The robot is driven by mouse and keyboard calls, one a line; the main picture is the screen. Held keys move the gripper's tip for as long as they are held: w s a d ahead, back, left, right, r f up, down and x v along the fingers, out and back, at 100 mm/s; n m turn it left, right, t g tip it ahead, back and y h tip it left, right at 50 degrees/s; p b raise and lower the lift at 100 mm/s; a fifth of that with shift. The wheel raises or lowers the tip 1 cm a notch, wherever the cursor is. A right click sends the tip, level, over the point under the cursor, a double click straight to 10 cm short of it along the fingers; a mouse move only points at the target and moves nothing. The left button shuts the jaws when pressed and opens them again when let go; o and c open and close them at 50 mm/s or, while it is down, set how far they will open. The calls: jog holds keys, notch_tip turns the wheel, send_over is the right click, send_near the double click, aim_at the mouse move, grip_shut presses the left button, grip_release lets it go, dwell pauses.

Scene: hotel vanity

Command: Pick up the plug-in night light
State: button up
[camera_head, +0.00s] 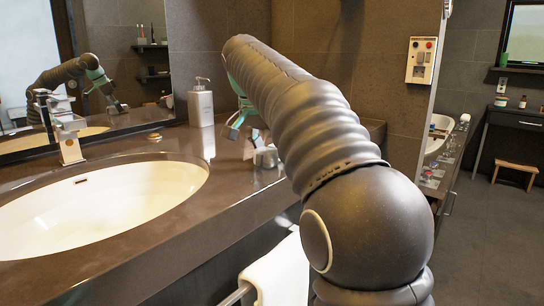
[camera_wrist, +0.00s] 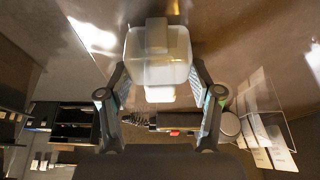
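A whitish, partly see-through boxy thing that looks like the night light (camera_wrist: 158,68) shows in the wrist view, with a paler tab at its lower end. My gripper (camera_wrist: 158,72) has its two fingers spread, one on each side of it. The fingertips look close to its sides, but I cannot tell whether they touch. In the head view my gripper (camera_head: 245,128) is low over the dark counter, right of the soap dispenser.
The counter (camera_head: 228,180) holds a soap dispenser (camera_head: 201,103), a faucet (camera_head: 63,130) and a basin (camera_head: 100,200). A white towel (camera_head: 278,272) hangs in front. A mirror (camera_head: 120,55) stands behind.

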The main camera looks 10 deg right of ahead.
aim_at(271, 146)
jog(key=c, duration=0.7)
notch_tip(271, 146, up, 8)
jog(key=p, duration=0.2)
jog(key=shift+p, duration=0.35)
jog(key=shift+d+r, duration=0.1)
jog(key=shift+r, duration=0.9)
